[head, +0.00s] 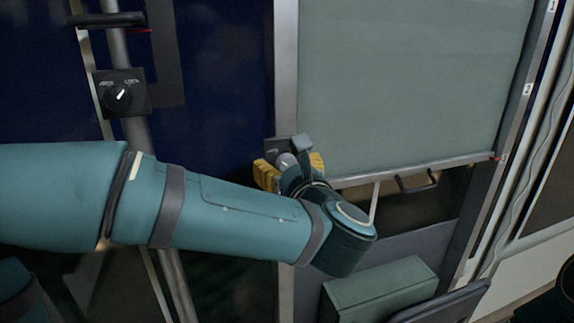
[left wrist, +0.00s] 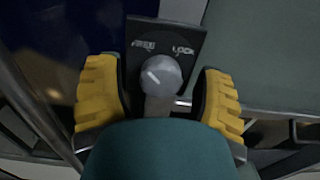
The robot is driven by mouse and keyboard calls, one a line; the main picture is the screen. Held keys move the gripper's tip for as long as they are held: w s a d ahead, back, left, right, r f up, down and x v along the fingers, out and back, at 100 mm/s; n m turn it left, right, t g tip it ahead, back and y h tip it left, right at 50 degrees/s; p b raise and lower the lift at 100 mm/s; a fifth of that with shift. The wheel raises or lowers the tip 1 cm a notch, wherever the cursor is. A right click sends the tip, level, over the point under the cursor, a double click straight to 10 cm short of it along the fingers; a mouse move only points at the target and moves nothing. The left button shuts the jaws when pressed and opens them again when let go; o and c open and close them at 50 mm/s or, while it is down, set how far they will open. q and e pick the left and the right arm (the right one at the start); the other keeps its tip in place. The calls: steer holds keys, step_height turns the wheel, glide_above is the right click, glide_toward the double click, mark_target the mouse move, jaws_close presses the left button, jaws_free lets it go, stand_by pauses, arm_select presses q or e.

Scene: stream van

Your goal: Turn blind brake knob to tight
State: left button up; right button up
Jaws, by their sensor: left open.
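The grey round knob (head: 286,161) sits on a dark plate (head: 277,146) on the metal post beside the blind. The left wrist view shows the knob (left wrist: 163,72) close up, its white mark pointing up-left. Its plate (left wrist: 186,40) has a label at the left that I cannot read clearly and "LOCK" at the right. My left gripper (head: 289,171) is open, with one yellow finger on each side of the knob. In the left wrist view the fingers (left wrist: 162,95) stand apart from the knob. My right gripper is not in view.
The grey-green blind (head: 405,80) hangs right of the post, with a black handle (head: 417,183) at its bottom bar. Another dark knob (head: 118,96) is on a pole at the upper left. A green box (head: 380,290) stands at the lower right.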

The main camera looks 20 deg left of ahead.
arm_select(q)
jaws_close()
